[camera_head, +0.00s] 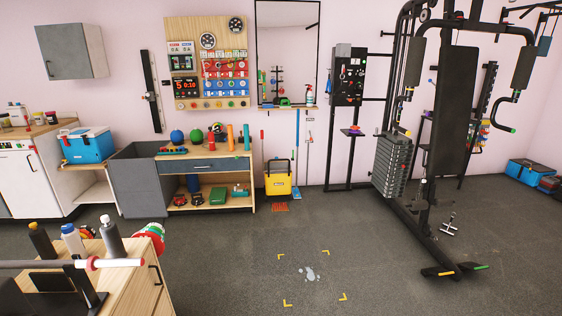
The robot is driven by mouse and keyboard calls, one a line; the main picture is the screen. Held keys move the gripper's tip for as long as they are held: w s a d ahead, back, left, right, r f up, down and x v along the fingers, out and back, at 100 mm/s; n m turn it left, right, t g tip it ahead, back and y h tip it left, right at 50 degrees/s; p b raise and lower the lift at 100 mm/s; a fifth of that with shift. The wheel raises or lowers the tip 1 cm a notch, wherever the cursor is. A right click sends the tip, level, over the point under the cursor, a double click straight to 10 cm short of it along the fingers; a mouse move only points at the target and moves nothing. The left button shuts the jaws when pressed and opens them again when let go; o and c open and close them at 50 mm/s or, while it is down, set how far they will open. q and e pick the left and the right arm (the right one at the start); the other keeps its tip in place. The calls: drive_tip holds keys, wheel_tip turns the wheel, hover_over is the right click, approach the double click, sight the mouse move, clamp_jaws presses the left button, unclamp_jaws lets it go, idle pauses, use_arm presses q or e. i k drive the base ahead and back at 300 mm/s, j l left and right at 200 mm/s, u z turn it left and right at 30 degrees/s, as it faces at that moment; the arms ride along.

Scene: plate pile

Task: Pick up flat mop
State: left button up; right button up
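Long-handled cleaning tools lean on the back wall around a yellow bucket (279,184). A blue-handled tool (297,140) stands just right of the bucket, with a flat blue head on the floor; it looks like the flat mop. A red-tipped handle (263,140) rises left of the bucket, and an orange-red head (281,207) lies on the floor in front. Neither of my grippers is in view.
A pale splash (309,273) lies on the floor between yellow corner marks. A wooden shelf (210,177) stands left of the bucket, a large gym machine (440,150) to the right. A wooden cabinet (131,290) with bottles and a bar fills the near left.

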sight(296, 192)
drive_tip(key=i+u, duration=0.25)
drive_tip(key=i, duration=2.8)
drive_tip(key=i+l+z, duration=0.1)
drive_tip(key=i+z, duration=0.25)
drive_tip(key=i, duration=0.7)
drive_tip(key=i+j+z, duration=0.15)
drive_tip(key=i+z, duration=0.25)
drive_tip(key=i, duration=0.65)
